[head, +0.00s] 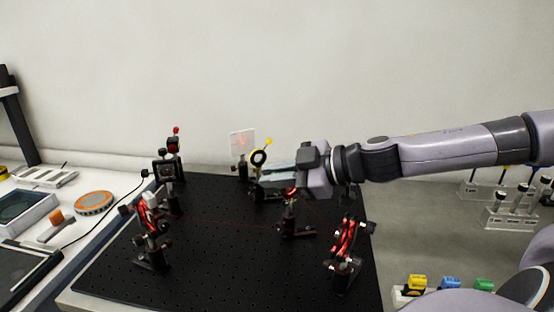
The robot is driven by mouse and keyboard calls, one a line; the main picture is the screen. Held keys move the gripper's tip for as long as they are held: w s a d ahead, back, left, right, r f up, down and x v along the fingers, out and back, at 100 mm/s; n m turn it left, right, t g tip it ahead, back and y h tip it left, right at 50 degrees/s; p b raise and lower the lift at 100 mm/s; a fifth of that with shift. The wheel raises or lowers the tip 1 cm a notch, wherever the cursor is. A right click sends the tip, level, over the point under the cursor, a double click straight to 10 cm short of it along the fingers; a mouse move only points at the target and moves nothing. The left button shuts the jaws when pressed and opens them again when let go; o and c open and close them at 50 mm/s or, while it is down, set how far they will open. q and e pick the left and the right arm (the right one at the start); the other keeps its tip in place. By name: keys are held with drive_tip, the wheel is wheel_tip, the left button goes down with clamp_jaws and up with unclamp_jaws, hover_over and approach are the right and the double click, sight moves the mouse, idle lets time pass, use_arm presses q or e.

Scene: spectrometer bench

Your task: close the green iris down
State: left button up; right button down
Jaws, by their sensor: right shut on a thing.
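My right gripper (268,178) reaches in from the right over the back of the black breadboard (215,255). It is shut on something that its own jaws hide. A black ring-shaped iris with a yellow lever (258,158) stands upright just behind and left of the fingertips, with its lever pointing up and right. I cannot make out a green iris or a green lever; the gripper covers the area right of the yellow-levered iris. My left gripper is out of view.
A white screen with a red spot (242,142) stands behind. Post-mounted optics stand at the breadboard's left (152,230), middle (290,218) and front right (345,250). Yellow, blue and green blocks (484,284) lie at lower right. The breadboard's front middle is clear.

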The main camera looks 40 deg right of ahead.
idle(0.3)
drive_tip(key=c, duration=1.2)
unclamp_jaws()
drive_tip(key=b+v, duration=0.2)
drive_tip(key=v, duration=0.5)
drive_tip(key=shift+b, duration=0.3)
drive_tip(key=shift+s, duration=0.1)
